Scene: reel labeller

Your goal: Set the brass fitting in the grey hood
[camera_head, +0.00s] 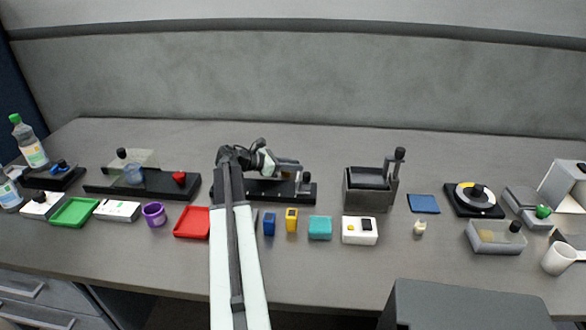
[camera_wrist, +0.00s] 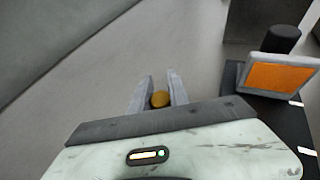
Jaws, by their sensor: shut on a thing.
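My gripper (camera_head: 264,160) hangs over the back middle of the table, near a black-based fixture. In the wrist view its two grey fingers (camera_wrist: 160,84) are closed on a small round brass fitting (camera_wrist: 160,99). Only the fitting's rounded yellow-brown end shows between them; the head view does not show it clearly. A pale grey housing (camera_head: 566,184) stands at the far right edge, partly cut off. A dark grey open-topped box (camera_head: 369,198) with an upright black-capped post stands right of centre. I cannot tell for sure which one is the grey hood.
An orange-faced plate (camera_wrist: 281,77) and dark base are right of my fingers. Red (camera_head: 192,222) and green (camera_head: 75,212) trays, a purple cup (camera_head: 154,213) and several small blocks line the front. A dial (camera_head: 474,197) and white mug (camera_head: 558,259) stand right. The table behind is clear.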

